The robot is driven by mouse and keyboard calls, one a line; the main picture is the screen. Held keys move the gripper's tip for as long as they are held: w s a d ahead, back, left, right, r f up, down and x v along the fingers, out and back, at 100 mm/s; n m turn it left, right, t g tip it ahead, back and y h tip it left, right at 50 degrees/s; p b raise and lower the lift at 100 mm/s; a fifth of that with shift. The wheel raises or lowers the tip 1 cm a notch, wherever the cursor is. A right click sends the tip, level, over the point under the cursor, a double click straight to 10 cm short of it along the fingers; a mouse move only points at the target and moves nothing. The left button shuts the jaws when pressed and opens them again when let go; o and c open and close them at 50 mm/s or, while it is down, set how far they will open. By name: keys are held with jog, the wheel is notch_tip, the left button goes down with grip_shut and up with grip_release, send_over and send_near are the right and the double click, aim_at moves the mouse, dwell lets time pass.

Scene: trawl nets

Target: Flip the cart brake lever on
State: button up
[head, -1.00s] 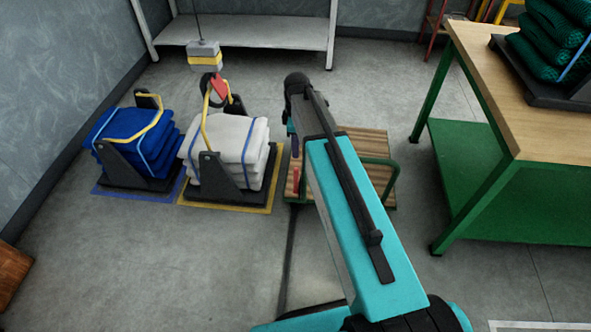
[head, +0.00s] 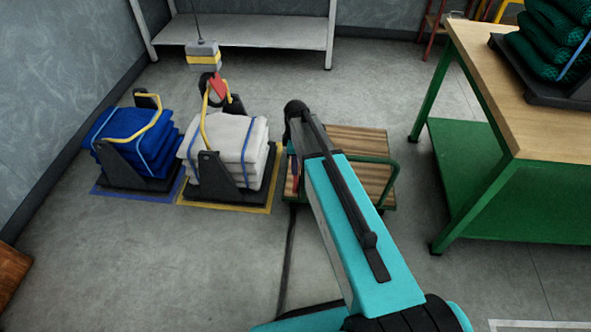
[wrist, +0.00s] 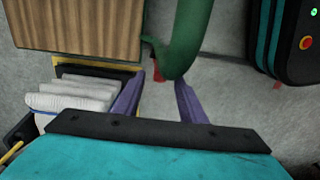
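The cart (head: 372,150) has a wooden plank deck and a green tube frame, and stands beyond my arm. Its deck (wrist: 75,28) fills the upper left of the wrist view. A red lever (head: 295,176) shows at the cart's near left side. In the wrist view a small red piece, likely this lever (wrist: 157,72), shows beside the thick green tube (wrist: 187,38), which hides part of it. My gripper (wrist: 160,88) has purple fingers spread apart, with the red piece a little ahead between them. I see no contact. The lever's setting is hard to tell.
Left of the cart, white folded nets (head: 232,145) and blue nets (head: 130,130) sit on black cradles. A grey-yellow hoist block (head: 204,58) hangs above the white ones. A green-legged workbench (head: 505,125) stands right. The floor in front left is clear.

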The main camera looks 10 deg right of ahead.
aim_at(296, 180)
jog(key=shift+f, duration=1.85)
grip_shut()
